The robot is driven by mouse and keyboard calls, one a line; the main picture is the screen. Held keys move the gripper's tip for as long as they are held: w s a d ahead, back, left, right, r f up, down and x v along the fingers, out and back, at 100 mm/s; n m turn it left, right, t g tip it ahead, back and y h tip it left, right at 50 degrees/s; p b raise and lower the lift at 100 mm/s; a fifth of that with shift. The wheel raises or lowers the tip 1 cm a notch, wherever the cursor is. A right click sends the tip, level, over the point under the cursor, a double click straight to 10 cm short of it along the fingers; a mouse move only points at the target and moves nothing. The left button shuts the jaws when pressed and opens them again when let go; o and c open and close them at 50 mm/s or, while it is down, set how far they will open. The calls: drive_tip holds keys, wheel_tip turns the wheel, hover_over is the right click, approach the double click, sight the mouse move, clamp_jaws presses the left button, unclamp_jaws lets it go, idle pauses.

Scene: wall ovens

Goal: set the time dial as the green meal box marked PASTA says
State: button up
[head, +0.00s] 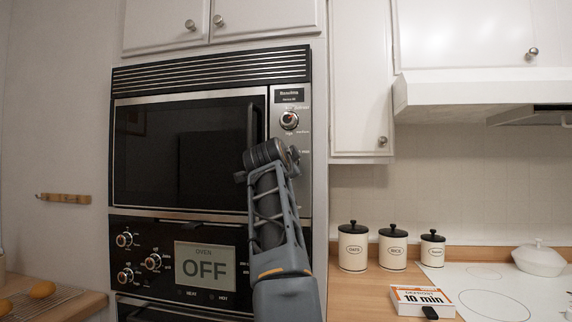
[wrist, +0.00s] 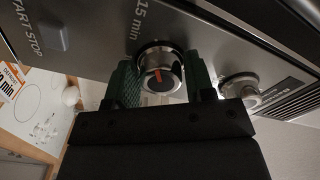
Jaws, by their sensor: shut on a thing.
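The time dial (wrist: 166,82) is a round metal knob with an orange pointer mark, in the middle of the wrist view. "15 min" is printed on the panel beside it; the other marks are hidden. My gripper (wrist: 160,90) has a green-padded finger on each side of the dial and is shut on it. In the head view my arm hides the dial and the fingertips. A white and orange box (head: 423,300) reading "10 min" lies on the counter at the lower right. Its name is too small to read surely. I see no green box marked PASTA.
A second knob (wrist: 240,88) sits near the dial, and it shows higher on the panel in the head view (head: 289,120). A START STOP button (wrist: 52,36) is on the other side. The lower oven display (head: 205,267) reads OFF. Canisters (head: 393,250) stand on the counter.

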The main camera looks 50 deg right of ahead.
idle(0.4)
drive_tip(key=o, duration=0.9)
drive_tip(key=b+v, duration=0.4)
drive_tip(key=v, duration=0.9)
drive_tip(key=shift+a, duration=0.35)
drive_tip(key=shift+s, duration=0.1)
